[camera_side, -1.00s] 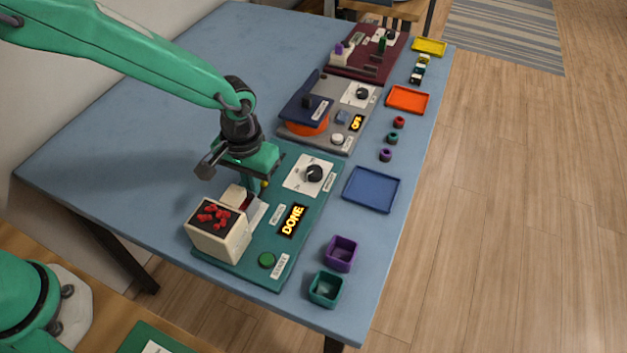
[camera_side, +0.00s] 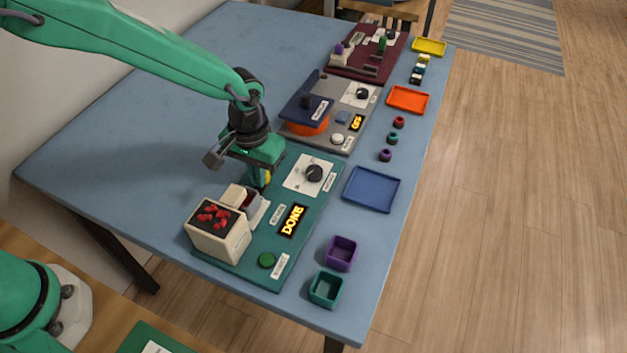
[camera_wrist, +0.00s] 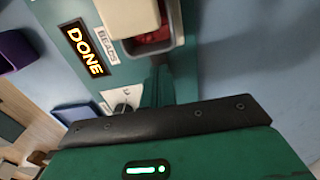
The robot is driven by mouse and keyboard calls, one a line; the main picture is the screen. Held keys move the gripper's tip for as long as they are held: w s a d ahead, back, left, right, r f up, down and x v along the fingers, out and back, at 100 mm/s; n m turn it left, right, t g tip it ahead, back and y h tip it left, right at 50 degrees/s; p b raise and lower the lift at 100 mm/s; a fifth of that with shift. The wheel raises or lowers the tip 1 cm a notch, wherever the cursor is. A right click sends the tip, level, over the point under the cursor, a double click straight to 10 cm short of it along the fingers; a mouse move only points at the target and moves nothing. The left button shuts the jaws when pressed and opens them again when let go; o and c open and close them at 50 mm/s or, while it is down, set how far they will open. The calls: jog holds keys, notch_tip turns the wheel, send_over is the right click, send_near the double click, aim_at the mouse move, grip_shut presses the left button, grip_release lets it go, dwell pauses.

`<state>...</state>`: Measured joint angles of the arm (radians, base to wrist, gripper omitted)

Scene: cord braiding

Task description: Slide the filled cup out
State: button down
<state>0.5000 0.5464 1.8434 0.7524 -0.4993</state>
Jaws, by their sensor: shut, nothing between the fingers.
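The filled cup (camera_side: 252,202) is a small grey cup at the spout side of the cream bead dispenser (camera_side: 226,245) on the teal board. In the wrist view the cup (camera_wrist: 150,47) shows red beads (camera_wrist: 152,36) inside, partly under the cream spout (camera_wrist: 128,14). Red beads also lie on top of the dispenser. My gripper (camera_side: 263,182) is shut and empty, pointing down just behind and right of the cup in the side view. Its narrow fingers (camera_wrist: 159,88) point toward the cup in the wrist view. I cannot tell whether they touch it.
The board's display (camera_side: 292,220) reads DONE, beside a dial (camera_side: 314,173) and a green button (camera_side: 267,260). A blue tray (camera_side: 371,190), a purple bin (camera_side: 341,253) and a teal bin (camera_side: 326,289) stand at right. Grey (camera_side: 345,105) and maroon (camera_side: 372,52) stations are farther back.

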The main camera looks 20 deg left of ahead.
jog(key=shift+w, duration=3.6)
jog(key=shift+s, duration=0.65)
jog(key=shift+r, duration=0.1)
notch_tip(320, 180, up, 11)
dwell(0.7)
